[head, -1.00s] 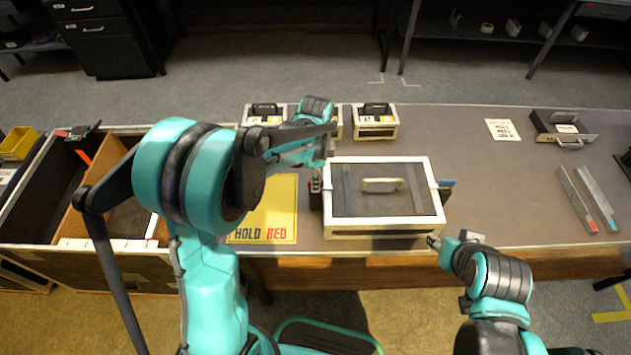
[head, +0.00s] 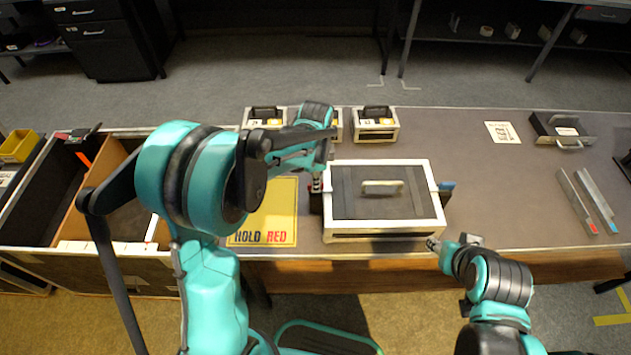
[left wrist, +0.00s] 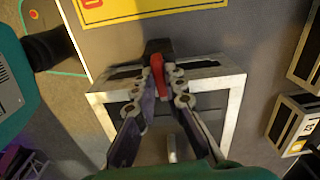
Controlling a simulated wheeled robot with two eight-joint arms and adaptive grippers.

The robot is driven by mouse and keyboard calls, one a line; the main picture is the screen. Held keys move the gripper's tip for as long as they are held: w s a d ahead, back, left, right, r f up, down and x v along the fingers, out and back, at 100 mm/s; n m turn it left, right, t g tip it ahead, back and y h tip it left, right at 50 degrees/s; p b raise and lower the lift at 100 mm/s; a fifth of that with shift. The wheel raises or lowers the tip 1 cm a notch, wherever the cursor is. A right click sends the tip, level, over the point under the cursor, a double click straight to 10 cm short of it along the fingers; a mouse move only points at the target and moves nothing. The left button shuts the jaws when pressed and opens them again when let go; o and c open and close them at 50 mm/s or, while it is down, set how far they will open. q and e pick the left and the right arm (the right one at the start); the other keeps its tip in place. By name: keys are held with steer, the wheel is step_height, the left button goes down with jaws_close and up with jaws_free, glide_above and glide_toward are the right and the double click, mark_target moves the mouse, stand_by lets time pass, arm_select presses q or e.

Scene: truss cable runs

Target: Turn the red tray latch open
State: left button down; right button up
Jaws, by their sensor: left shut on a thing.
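The tray (head: 438,203) is a pale-framed box with a dark lid and a metal handle (head: 382,187), on the table. The red latch (left wrist: 158,76) is on its left side in the head view and shows best in the left wrist view. My left gripper (head: 317,183) is at that side; in the left wrist view its fingers (left wrist: 161,72) are closed around the red latch. The fingers and arm hide part of the latch. A blue latch (head: 446,186) is on the tray's right side. My right gripper (head: 434,244) is near the tray's front right corner; its jaws are too small to read.
A yellow mat (head: 265,205) reading HOLD RED lies left of the tray. Small boxes (head: 375,123) stand behind it. An open divided bin (head: 30,205) is at the left. Metal bars (head: 590,200) and a black holder (head: 561,130) are at the right. The table between is clear.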

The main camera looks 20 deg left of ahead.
arm_select(q)
steer(key=n, duration=0.8)
steer(key=shift+n, duration=0.3)
steer(key=n, duration=0.4)
steer(key=shift+p, duration=0.35)
steer(key=shift+n, duration=2.3)
steer(key=c, duration=1.6)
jaws_free()
